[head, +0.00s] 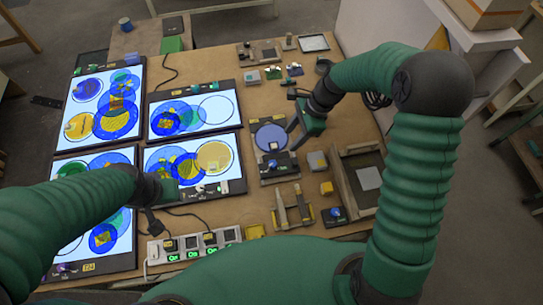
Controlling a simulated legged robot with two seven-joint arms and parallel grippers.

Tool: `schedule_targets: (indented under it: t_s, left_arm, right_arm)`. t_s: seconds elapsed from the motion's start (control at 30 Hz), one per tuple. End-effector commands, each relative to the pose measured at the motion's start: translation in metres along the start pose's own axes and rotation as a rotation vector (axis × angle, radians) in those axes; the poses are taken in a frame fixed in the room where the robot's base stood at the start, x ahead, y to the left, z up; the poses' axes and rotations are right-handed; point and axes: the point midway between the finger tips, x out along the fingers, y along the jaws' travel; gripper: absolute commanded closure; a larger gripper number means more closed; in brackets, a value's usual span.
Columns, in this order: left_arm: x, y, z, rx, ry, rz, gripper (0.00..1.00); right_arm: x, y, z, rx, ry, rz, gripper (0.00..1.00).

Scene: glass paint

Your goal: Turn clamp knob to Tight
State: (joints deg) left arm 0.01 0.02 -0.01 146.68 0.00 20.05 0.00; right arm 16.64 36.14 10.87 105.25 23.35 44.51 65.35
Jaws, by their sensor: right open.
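A dark stand (257,127) holding a round blue glass disc (271,137) is right of centre on the table.
Several lit panels with coloured glass discs, one at the upper left (137,75), fill the left side. A power strip (195,243) with green lights lies at the front. A blue knob on a black base (335,213) and a framed tray (369,179) stand at the right.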

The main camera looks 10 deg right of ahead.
Motion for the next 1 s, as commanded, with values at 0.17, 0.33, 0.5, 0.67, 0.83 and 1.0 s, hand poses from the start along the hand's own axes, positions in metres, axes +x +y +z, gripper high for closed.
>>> schedule_targets:
  t_s: [0.17,0.33,0.5,0.67,0.83,1.0]
  left_arm:
    - [-0.009,0.0,-0.002,0.0,0.0,0.0,0.64]
    - [-0.018,0.0,-0.004,0.0,0.0,0.0,0.64]
    - [-0.025,0.0,-0.006,0.0,0.0,0.0,0.64]
    - [-0.028,0.0,-0.007,0.0,0.001,0.0,0.64]
    - [-0.028,0.0,-0.007,0.0,0.0,0.0,0.64]
    - [-0.028,0.0,-0.007,0.0,0.0,0.0,0.64]
  right_arm:
    - [0.043,0.001,0.001,-0.002,-0.001,0.009,0.52]
    - [0.088,0.0,0.001,-0.003,0.0,0.008,0.52]
    - [0.128,0.001,0.001,-0.004,0.002,0.005,0.52]
    - [0.15,0.001,0.0,-0.005,0.002,0.002,0.52]
    - [0.156,0.0,-0.001,-0.006,0.003,0.0,0.52]
    - [0.156,-0.001,-0.001,-0.006,0.004,0.001,0.54]
